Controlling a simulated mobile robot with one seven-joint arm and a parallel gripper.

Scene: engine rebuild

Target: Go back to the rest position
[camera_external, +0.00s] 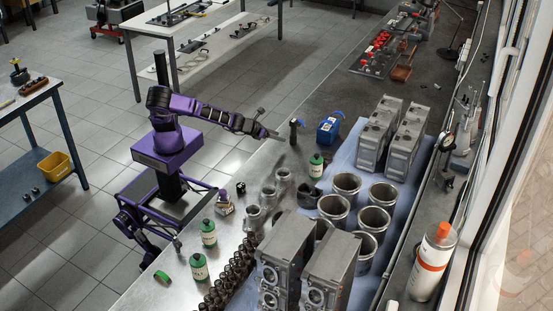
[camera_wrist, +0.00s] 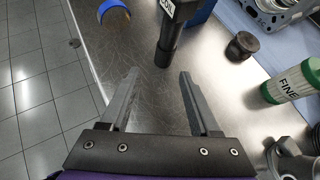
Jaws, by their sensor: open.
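My gripper (camera_external: 273,134) is at the end of my purple and black arm, stretched out over the left edge of the metal bench. In the wrist view my gripper (camera_wrist: 159,74) has its two fingers spread apart with nothing between them. A black cylindrical object (camera_wrist: 168,42) with a white label is just beyond the fingertips, apart from them. A black upright object (camera_external: 294,131) stands just right of my gripper in the external view.
A green bottle (camera_wrist: 289,82) and a small dark part (camera_wrist: 241,46) lie to the right in the wrist view.

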